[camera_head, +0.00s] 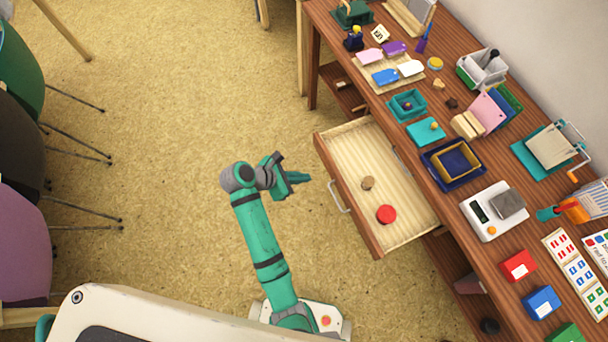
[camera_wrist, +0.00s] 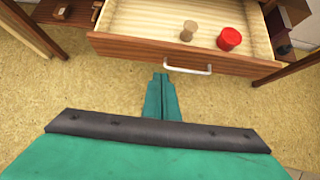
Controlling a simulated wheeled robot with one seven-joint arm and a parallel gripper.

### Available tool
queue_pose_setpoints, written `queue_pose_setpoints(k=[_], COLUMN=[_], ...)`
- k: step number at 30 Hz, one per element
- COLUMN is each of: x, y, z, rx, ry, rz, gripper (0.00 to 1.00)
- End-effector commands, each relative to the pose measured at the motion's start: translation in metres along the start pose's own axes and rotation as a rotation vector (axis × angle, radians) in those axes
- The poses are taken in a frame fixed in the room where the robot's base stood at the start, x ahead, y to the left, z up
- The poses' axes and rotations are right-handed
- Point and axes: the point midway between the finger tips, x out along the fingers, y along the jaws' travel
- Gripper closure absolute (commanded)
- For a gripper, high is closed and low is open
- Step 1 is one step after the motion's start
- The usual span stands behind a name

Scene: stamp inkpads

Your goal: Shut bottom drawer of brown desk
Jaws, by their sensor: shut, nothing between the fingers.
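The brown desk (camera_head: 448,193) runs down the right side of the head view. Its drawer (camera_head: 345,150) is pulled well out over the floor, and I see no other drawer of the desk clearly. The drawer holds a red round thing (camera_head: 386,214) and a small tan stamp-like thing (camera_head: 367,183). A pale handle (camera_head: 338,197) is on the drawer front; it also shows in the wrist view (camera_wrist: 188,70). My gripper (camera_head: 300,177) is shut and empty, to the left of the drawer front and apart from it. In the wrist view the fingertips point toward the drawer front.
The desk top bears many things, such as a dark blue tray (camera_head: 430,173), a white scale (camera_head: 496,209) and coloured boxes. Several chairs (camera_head: 22,220) stand at the left edge. The floor (camera_head: 170,120) between the chairs and the drawer is clear.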

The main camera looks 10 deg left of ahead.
Motion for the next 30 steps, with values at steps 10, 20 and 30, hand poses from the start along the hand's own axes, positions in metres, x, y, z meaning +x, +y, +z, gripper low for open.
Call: queue_pose_setpoints(k=[10, 20, 30], x=[0.066, 0.096, 0.1], y=[-0.001, 0.001, 0.0], z=[0.0, 0.024, 0.028], rx=[0.001, 0.003, 0.001], ry=[0.001, 0.001, 0.001], rz=[-0.003, 0.002, 0.002], gripper=[1.0, 1.0, 1.0])
